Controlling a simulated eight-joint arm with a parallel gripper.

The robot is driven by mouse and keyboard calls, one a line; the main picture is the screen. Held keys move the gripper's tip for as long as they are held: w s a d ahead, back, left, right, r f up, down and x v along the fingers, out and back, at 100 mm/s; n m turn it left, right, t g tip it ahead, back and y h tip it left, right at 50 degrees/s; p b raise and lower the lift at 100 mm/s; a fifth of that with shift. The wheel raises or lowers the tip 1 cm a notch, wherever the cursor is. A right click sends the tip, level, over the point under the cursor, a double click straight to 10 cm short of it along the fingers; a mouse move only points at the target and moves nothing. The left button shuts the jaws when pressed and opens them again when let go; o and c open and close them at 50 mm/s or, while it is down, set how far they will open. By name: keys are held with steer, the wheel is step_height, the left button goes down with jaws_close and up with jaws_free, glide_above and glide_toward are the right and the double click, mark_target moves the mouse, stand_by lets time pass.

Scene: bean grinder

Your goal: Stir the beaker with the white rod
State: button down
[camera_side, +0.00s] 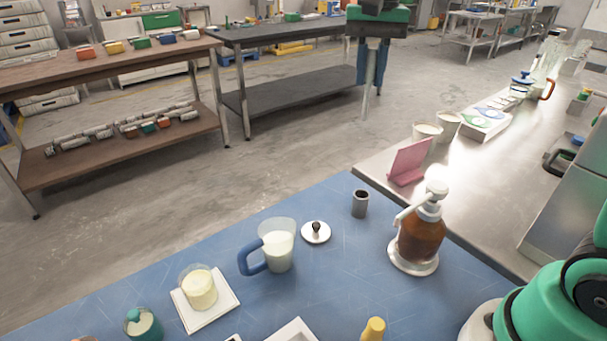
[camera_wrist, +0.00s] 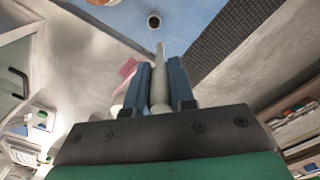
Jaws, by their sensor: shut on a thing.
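My gripper (camera_side: 370,85) hangs high, at the top middle of the side view, well above and behind the blue mat. In the wrist view its two blue fingers (camera_wrist: 160,75) are shut on the white rod (camera_wrist: 160,88), whose narrow end points away from the palm. A glass beaker (camera_side: 200,290) with creamy contents stands upright on a white square plate (camera_side: 222,308) at the lower left. A clear jug (camera_side: 280,250) with a blue handle and milky contents stands right of it. The rod is far from both vessels.
A small grey cup (camera_side: 360,205), a white lid with a black knob (camera_side: 316,232) and a brown pump bottle (camera_side: 421,238) stand on the blue mat (camera_side: 330,275). A green-topped jar (camera_side: 143,325) is at lower left. A pink stand (camera_side: 410,162) and white cups are behind.

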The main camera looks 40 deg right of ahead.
steer(key=a+f, duration=0.4)
steer(key=a, duration=1.1)
steer(key=a+f, duration=0.4)
steer(key=a, duration=1.1)
steer(key=shift+w+a+f, duration=0.1)
steer(key=shift+w+f, duration=0.05)
steer(key=shift+f, duration=5.2)
steer(key=shift+a, duration=0.15)
